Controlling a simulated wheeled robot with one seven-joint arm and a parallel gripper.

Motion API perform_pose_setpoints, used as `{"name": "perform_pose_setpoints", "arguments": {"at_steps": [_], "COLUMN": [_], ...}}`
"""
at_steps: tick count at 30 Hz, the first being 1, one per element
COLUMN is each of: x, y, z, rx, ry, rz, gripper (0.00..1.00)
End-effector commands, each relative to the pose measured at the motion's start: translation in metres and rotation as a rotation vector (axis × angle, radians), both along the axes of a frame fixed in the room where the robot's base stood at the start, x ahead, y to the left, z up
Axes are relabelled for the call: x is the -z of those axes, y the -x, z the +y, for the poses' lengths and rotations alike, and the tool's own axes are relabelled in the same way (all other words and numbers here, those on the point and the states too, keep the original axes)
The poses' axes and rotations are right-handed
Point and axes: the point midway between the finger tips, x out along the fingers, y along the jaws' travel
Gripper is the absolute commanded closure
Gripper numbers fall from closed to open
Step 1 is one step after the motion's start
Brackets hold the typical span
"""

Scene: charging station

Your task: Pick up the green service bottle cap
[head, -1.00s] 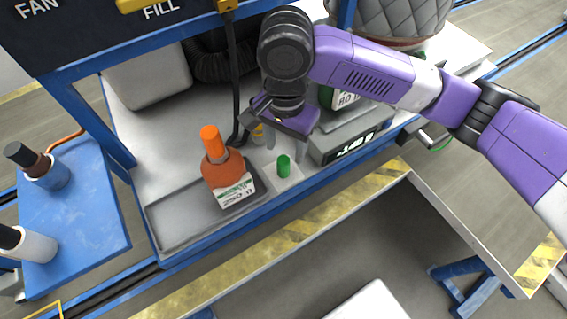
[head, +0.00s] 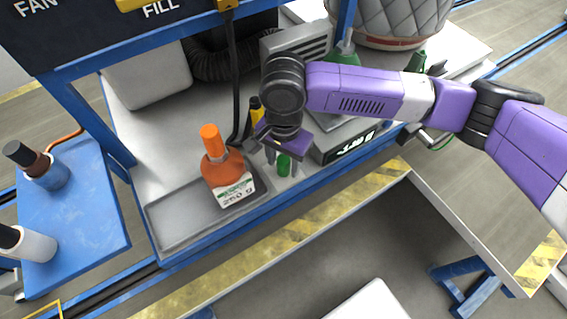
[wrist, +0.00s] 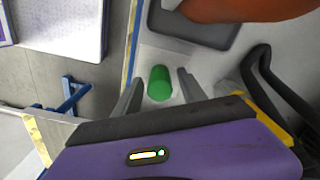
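The green bottle cap (head: 284,166) stands on a pale square on the grey bench, just right of the orange bottle. It also shows in the wrist view (wrist: 159,84), between the two fingers. My gripper (head: 282,165) points down over the cap with one finger on each side. In the wrist view (wrist: 158,90) the fingers are apart, with a visible gap between each finger and the cap. The gripper is open and holds nothing.
An orange bottle (head: 228,178) with an orange cap stands in a grey tray (head: 170,224) to the left. A grey scale (head: 345,145) is close on the right. A black hose hangs behind. The yellow-striped edge (head: 290,232) is in front.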

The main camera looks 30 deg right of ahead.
Motion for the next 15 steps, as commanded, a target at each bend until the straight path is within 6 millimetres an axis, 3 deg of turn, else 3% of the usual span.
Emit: {"name": "perform_pose_setpoints", "arguments": {"at_steps": [1, 7, 15], "x": [-0.0001, -0.0003, -0.0008], "y": [0.0, 0.0, 0.0], "z": [0.0001, 0.0001, 0.0002], "rx": [0.0, 0.0, 0.0], "ry": [0.0, 0.0, 0.0], "rz": [0.0, 0.0, 0.0], "gripper": [0.64, 1.0, 1.0]}}
